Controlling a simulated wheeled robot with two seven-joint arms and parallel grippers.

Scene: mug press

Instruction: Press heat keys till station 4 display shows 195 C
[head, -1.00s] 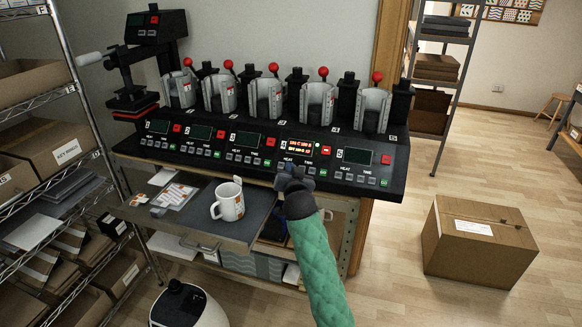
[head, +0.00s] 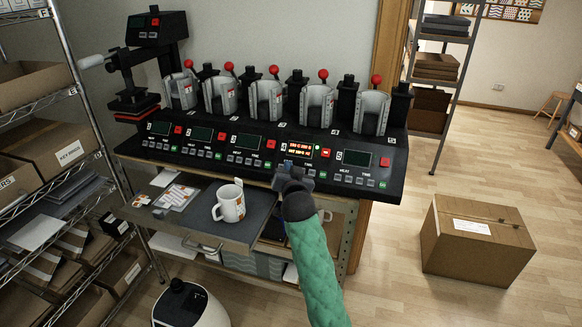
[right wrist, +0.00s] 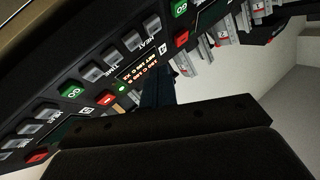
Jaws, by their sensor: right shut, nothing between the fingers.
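The five-station mug press (head: 262,172) stands on the bench. Station 4's display (head: 299,152) is lit with two rows of orange characters, too small to read surely; it also shows lit in the right wrist view (right wrist: 138,70). The other station displays in view are dark. My right gripper (head: 288,165) is shut and empty, just below the station 4 display, over its heat key area. It covers some of these keys, and I cannot tell whether it touches one. In the right wrist view, dark fingers (right wrist: 155,88) point toward the panel. My left gripper is not in view.
A white mug (head: 229,207) stands on the dark pull-out shelf (head: 185,232) below the panel. Red-tipped levers and mug clamps (head: 318,103) rise behind the displays. A wire rack with boxes is at left. A cardboard box (head: 477,240) sits on the floor at right.

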